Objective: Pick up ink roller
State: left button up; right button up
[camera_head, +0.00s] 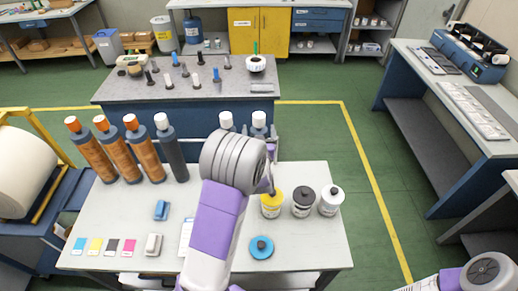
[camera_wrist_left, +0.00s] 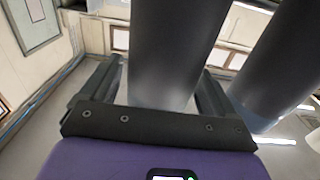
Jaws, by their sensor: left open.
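Dark grey ink rollers with white caps stand at the back of the near table. One ink roller (camera_head: 172,150) is left of my left arm. Two more white-capped rollers (camera_head: 259,124) show behind the arm, mostly hidden by it. In the left wrist view my left gripper (camera_wrist_left: 160,78) is open, its fingers on either side of a dark grey roller (camera_wrist_left: 172,45). I cannot tell whether they touch it. A second dark roller (camera_wrist_left: 285,70) is to the right. In the head view the left fingers are hidden behind my arm. My right gripper is out of view.
Ink jars (camera_head: 303,202) and a blue round dish (camera_head: 261,247) are right of my left arm. A bench (camera_head: 110,92) stands behind.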

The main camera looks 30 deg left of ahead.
pick_arm(q)
jog(key=shift+w+a, duration=0.25)
jog(key=shift+w, duration=0.2)
jog(key=c, duration=1.2)
jog(key=shift+r, duration=0.15)
notch_tip(320, 180, up, 10)
jog(key=shift+f+p, duration=0.1)
jog(key=shift+p, duration=0.65)
